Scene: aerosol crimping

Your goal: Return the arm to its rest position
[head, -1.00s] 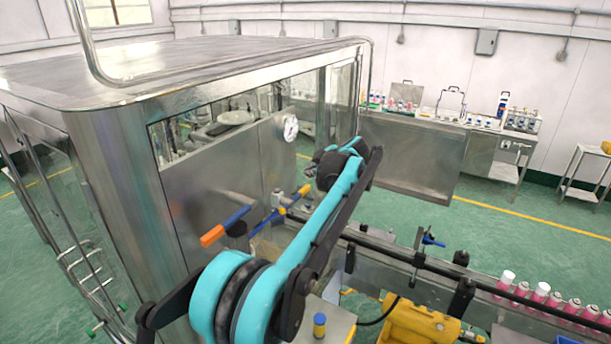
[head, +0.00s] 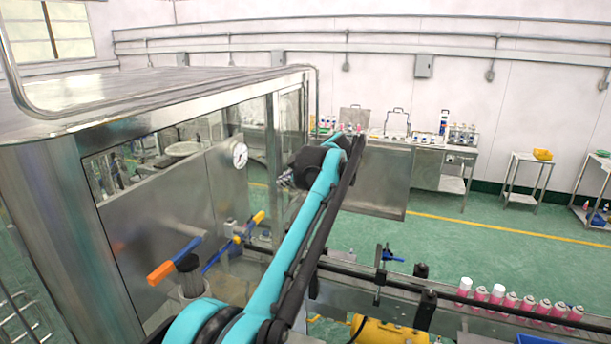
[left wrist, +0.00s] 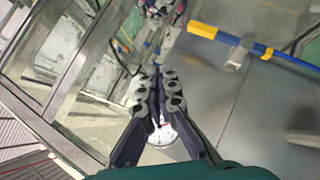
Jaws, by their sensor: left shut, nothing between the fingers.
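My left arm, teal and black, reaches up from the bottom of the head view in front of the steel machine cabinet (head: 160,200). My left gripper (head: 286,180) is partly hidden behind the arm's far end in that view. In the left wrist view the left gripper's dark fingers (left wrist: 159,80) are together, with nothing between them. A round white gauge (left wrist: 163,134) shows behind the fingers there. The same gauge (head: 239,155) is on the cabinet wall in the head view, left of the gripper. My right gripper is not in view.
An orange-and-blue valve handle (head: 172,262) and a blue-and-yellow handle (head: 233,241) stand left of the arm. A conveyor rail (head: 400,287) with several pink cans (head: 527,305) lies at right. A steel bench (head: 440,155) stands behind. Green floor (head: 480,240) is open between.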

